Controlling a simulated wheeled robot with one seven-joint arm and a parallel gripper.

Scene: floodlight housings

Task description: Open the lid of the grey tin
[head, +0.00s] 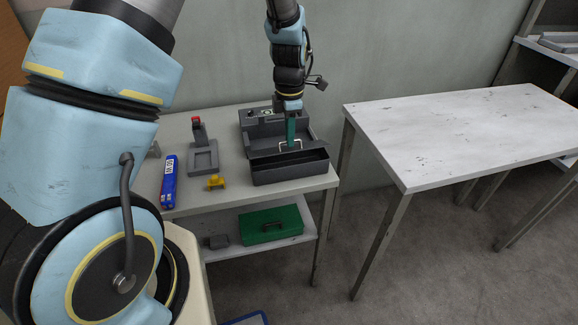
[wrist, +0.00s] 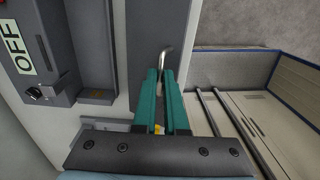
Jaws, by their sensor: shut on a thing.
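The grey tin (head: 290,175) stands at the front right of the near bench, and its dark inside shows from above. A grey panel, which looks like its lid (wrist: 151,30), lies behind the opening; its exact angle is hard to tell. A bent metal wire handle (head: 283,147) is at the lid, and it also shows in the wrist view (wrist: 166,54). My gripper (head: 291,142) comes down from above with its teal fingers shut on the handle.
Behind the tin is a grey switch box (wrist: 60,45) marked OFF. Left of the tin are a grey fixture with a red top (head: 203,158), a yellow part (head: 215,183) and a blue packet (head: 169,181). A green box (head: 270,226) is on the lower shelf. The right table (head: 460,130) is clear.

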